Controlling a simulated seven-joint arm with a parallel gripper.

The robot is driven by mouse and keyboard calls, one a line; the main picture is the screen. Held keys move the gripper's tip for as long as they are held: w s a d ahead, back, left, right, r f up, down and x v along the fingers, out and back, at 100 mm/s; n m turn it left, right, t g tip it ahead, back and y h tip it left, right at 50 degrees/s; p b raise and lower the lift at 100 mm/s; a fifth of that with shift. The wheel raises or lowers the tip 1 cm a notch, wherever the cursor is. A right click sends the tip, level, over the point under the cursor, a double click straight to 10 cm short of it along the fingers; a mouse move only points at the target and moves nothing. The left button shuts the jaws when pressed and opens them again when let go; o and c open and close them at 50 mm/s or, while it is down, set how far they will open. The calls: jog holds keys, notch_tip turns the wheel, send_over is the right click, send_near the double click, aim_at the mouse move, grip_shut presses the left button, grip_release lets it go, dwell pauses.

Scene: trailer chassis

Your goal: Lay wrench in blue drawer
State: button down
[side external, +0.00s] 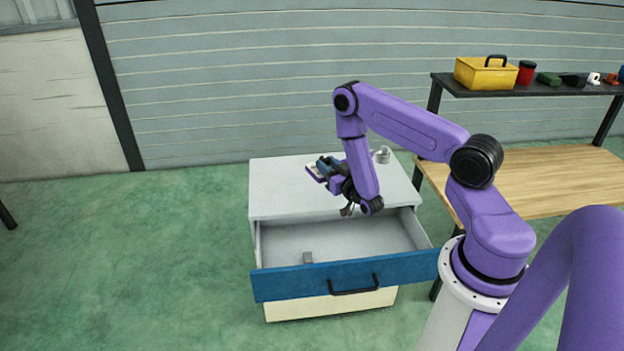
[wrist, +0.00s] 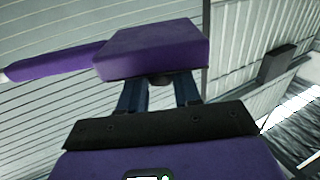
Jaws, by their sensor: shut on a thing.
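The blue drawer (side external: 305,283) is pulled out of the grey cabinet, showing its pale inside. My gripper (side external: 320,167) is above the cabinet top, behind the open drawer, and points away to the left. In the wrist view my gripper (wrist: 160,90) has its dark blue fingers shut at a purple blocky thing (wrist: 150,50), which hides the fingertips. A purple bar (wrist: 60,62) with a pale end shows to its left. I cannot tell whether this is the wrench. No wrench is clearly recognisable elsewhere.
A small grey block (side external: 308,257) lies inside the drawer. A small pale object (side external: 382,155) stands on the cabinet top (side external: 280,185). A wooden bench (side external: 555,178) stands at right, its shelf bearing a yellow toolbox (side external: 486,74) and a red can (side external: 526,73). Most of the drawer floor is clear.

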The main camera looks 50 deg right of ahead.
jog(key=shift+w+d+f, duration=0.75)
jog(key=shift+w+f, duration=1.1)
jog(key=shift+f, duration=0.1)
jog(key=shift+w+d+f, duration=0.75)
jog(key=shift+w+f, duration=1.05)
jog(key=shift+f, duration=0.2)
jog(key=shift+w+d+f, duration=0.75)
jog(key=shift+w+f, duration=1.1)
jog(key=shift+f, duration=0.1)
jog(key=c, duration=0.8)
grip_release()
jog(key=shift+s+f, duration=0.1)
jog(key=shift+f, duration=0.1)
jog(key=shift+r, duration=0.15)
